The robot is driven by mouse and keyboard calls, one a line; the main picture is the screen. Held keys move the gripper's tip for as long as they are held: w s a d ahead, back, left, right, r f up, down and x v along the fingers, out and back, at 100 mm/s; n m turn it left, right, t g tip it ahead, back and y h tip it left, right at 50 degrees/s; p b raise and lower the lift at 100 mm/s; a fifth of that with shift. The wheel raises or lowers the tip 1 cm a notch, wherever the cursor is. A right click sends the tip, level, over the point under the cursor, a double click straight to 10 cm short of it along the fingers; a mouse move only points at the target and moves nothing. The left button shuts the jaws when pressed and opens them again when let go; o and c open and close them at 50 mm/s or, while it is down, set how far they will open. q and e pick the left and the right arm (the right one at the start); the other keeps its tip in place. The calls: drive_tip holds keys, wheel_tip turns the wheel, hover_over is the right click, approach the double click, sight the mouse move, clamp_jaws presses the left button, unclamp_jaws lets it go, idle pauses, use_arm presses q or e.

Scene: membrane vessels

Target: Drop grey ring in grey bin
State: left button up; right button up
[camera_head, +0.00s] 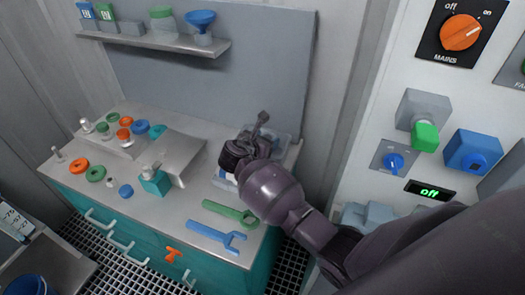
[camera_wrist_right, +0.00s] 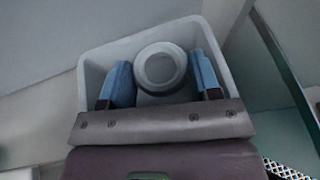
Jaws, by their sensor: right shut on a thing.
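My right gripper (camera_head: 243,155) is over the right end of the workbench, at the grey bin (camera_head: 285,146). In the right wrist view its two blue fingertips (camera_wrist_right: 160,82) stand either side of the grey ring (camera_wrist_right: 160,92) and are shut on it. The ring is within the outline of the grey bin (camera_wrist_right: 91,82), whose walls surround it in that view. I cannot tell how high the ring is above the bin floor. In the head view the gripper hides the ring and part of the bin. My left gripper is not in view.
A green wrench (camera_head: 230,212) and a blue wrench (camera_head: 216,235) lie at the bench front. Orange, green and blue rings and fittings lie on the left. A shelf (camera_head: 150,38) hangs behind. A control panel (camera_head: 425,95) stands on the right.

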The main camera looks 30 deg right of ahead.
drive_tip(key=o, duration=1)
drive_tip(key=v, duration=1.1)
drive_tip(key=shift+w, duration=0.1)
